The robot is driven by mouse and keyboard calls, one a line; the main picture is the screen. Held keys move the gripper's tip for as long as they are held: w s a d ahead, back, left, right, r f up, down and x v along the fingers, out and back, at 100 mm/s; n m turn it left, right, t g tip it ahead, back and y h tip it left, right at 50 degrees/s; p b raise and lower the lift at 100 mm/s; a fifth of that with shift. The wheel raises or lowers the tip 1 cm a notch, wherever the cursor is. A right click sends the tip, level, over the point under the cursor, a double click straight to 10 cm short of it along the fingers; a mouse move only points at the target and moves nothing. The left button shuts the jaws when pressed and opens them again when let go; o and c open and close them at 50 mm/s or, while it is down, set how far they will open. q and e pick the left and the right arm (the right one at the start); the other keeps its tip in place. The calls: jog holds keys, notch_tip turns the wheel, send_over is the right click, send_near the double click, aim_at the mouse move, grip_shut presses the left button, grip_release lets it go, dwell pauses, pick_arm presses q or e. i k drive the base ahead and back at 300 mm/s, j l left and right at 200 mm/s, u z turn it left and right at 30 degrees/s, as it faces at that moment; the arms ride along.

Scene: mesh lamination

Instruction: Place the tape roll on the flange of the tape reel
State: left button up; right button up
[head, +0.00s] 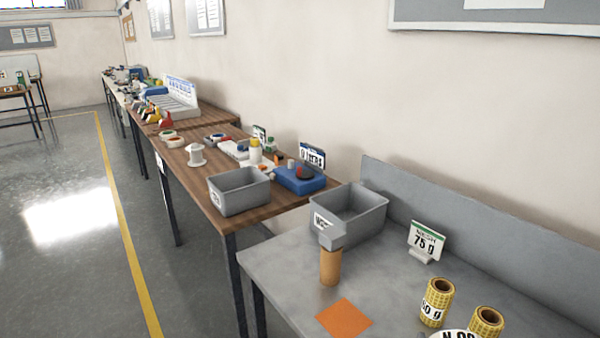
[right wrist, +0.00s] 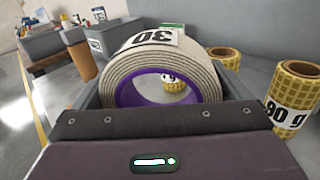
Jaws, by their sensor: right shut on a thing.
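The tape roll (right wrist: 118,80) is a thick pale beige ring with a purple core and a white label on its rim. In the right wrist view it stands upright on edge in my right gripper (right wrist: 160,88), which is shut on it, with grey fingers at both sides. The roll's lower part is hidden behind the gripper body. In the head view a white labelled rim (head: 456,333) at the bottom edge may be this roll. A small white spool-shaped thing (head: 196,155) on the wooden table may be the tape reel; its details are too small to tell. My left gripper is not in view.
On the grey table (head: 290,262) are a grey bin (head: 372,222), a brown-handled tool (head: 330,265), an orange square (head: 344,318), a 75 g sign (head: 426,240) and yellow mesh rolls (head: 436,303). Another grey bin (head: 240,196) and a blue box (head: 299,182) stand on the wooden table.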

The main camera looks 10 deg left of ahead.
aim_at(195, 148)
jog(key=j+u, duration=0.15)
jog(key=u, duration=0.25)
jog(key=j+u, duration=0.2)
jog(key=u, duration=0.2)
jog(key=i+j+u, duration=0.1)
jog(key=u, duration=0.35)
jog(key=i+j+u, duration=0.1)
jog(key=u, duration=0.3)
jog(key=i+u, duration=0.15)
jog(key=i, duration=0.55)
jog(key=i+z, duration=0.15)
jog(key=i, duration=1.2)
jog(key=i+j+z, duration=0.1)
jog(key=i, duration=1.3)
jog(key=i+z, duration=0.25)
jog(key=z, duration=0.25)
jog(key=i+j+z, duration=0.15)
jog(key=i+z, duration=0.15)
jog(key=z, duration=0.15)
jog(key=i+j+z, duration=0.2)
jog(key=z, duration=0.3)
jog(key=i+j+z, duration=0.2)
jog(key=j+z, duration=0.25)
jog(key=i+j+z, duration=0.15)
jog(key=z, duration=0.35)
jog(key=j+z, duration=0.15)
jog(key=j, duration=0.2)
